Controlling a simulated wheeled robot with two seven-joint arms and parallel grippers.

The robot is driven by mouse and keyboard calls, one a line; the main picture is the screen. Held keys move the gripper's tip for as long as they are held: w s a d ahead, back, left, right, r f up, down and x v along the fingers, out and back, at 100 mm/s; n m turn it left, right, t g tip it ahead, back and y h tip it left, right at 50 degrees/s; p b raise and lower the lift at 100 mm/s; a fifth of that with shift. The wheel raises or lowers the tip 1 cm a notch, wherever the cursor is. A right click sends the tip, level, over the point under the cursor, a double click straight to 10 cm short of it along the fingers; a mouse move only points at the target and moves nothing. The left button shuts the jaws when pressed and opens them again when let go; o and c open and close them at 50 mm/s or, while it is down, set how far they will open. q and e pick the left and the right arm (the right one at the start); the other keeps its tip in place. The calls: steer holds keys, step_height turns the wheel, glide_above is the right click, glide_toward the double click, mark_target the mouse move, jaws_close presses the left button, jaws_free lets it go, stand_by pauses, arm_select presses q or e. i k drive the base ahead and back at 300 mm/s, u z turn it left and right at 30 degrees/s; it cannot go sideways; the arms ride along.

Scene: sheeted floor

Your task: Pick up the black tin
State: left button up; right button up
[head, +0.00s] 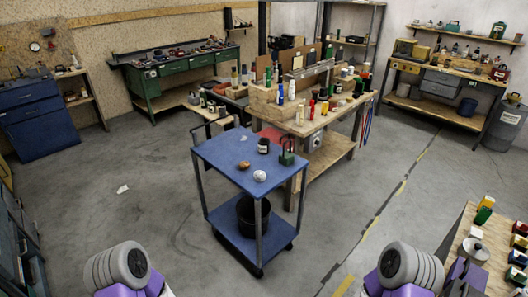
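A small black container with a pale label (263,146) stands upright near the back of the blue cart's top (222,151); it looks like the black tin, though at this size I cannot be sure it is a tin. Other dark containers stand on the wooden workbench behind, too small to identify. Grey ribbed and purple parts of my arms show at the bottom edge, well short of the cart. Neither gripper's fingers are in view.
On the cart top, a green item (287,158), a pale round item (259,176) and a brownish one (243,165) are near the container. A black bucket (247,217) sits on the lower shelf. A cluttered wooden table (457,240) stands at right. Floor left of the cart is mostly clear.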

mark_target(264, 146)
steer(key=i, duration=1.05)
steer(key=u, duration=0.25)
